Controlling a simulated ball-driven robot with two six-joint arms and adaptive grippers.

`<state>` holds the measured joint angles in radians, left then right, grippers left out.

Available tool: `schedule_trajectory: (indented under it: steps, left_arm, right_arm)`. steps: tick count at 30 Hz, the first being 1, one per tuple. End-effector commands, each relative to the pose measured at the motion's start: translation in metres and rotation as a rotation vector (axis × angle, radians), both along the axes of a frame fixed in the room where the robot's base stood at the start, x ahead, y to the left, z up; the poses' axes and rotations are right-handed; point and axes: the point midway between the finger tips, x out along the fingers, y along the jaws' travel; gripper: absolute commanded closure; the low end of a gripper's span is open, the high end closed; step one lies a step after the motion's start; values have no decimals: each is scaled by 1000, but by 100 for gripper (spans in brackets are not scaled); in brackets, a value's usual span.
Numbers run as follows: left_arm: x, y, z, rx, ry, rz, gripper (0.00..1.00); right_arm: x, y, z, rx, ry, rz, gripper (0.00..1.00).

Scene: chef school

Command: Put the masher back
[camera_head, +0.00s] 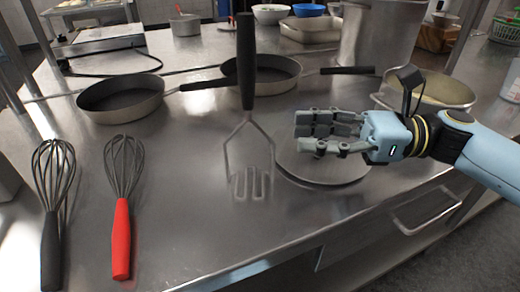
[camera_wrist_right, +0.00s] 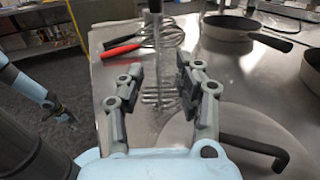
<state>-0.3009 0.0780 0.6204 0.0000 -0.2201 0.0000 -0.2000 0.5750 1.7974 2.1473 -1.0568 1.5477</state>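The masher (camera_head: 247,65) is upright in the head view, with its black handle at the top and its wire head at the bottom; I cannot tell whether it stands or hangs. My right gripper (camera_head: 301,132) is open and empty to the right of the masher's wire head, fingers pointing left. In the right wrist view the masher (camera_wrist_right: 155,75) shows beyond the gap between the open fingers (camera_wrist_right: 160,80), apart from them. My left gripper (camera_wrist_right: 67,118) is small at the left of the wrist view, and its state is unclear.
A round metal disc (camera_head: 325,170) lies under my right gripper. Two dark pans (camera_head: 122,98) (camera_head: 275,75) lie behind. A black whisk (camera_head: 50,240) and a red whisk (camera_head: 121,240) lie at the left. A large pot (camera_head: 380,35) stands at the back right. The front middle of the counter is clear.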

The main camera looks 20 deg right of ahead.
Motion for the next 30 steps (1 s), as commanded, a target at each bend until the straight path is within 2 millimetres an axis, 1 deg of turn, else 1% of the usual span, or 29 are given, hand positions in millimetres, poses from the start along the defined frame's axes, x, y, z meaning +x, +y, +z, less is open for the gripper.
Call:
schedule_trajectory:
  steps: [1, 2, 5, 8, 11, 15, 18, 22, 28, 29, 30]
  left_arm:
    - [-6, 3, 2, 3, 10, -1, 60]
    - [-9, 4, 2, 4, 14, -1, 60]
    - [-13, 5, 4, 6, 20, -1, 60]
    - [-10, 5, 5, 6, 16, -1, 60]
    - [-4, 5, 6, 5, 6, -1, 60]
    - [7, 3, 13, 4, -11, -1, 60]
    - [10, 1, 15, 1, -15, -1, 60]
    - [9, 0, 15, 1, -13, -1, 60]
    - [5, 0, 14, 0, -7, -1, 60]
    - [4, 0, 14, 0, -6, 0, 60]
    - [3, 0, 14, 1, -4, 0, 60]
  right_arm:
    - [4, 9, 4, 6, -7, 0, 65]
    - [7, 14, 5, 5, -7, 0, 65]
    - [12, 29, 5, 4, -7, 1, 65]
    - [16, 37, 4, 0, -6, 1, 65]
    - [18, 45, 5, 0, -5, 1, 65]
    - [23, 66, 8, 2, -7, 2, 65]
    - [28, 80, 7, 0, -7, 1, 65]
    - [31, 89, 6, -3, -6, 3, 65]
    - [31, 90, 5, -5, -6, 3, 65]
    - [31, 90, 5, -5, -6, 3, 67]
    - [31, 89, 5, -5, -6, 3, 72]
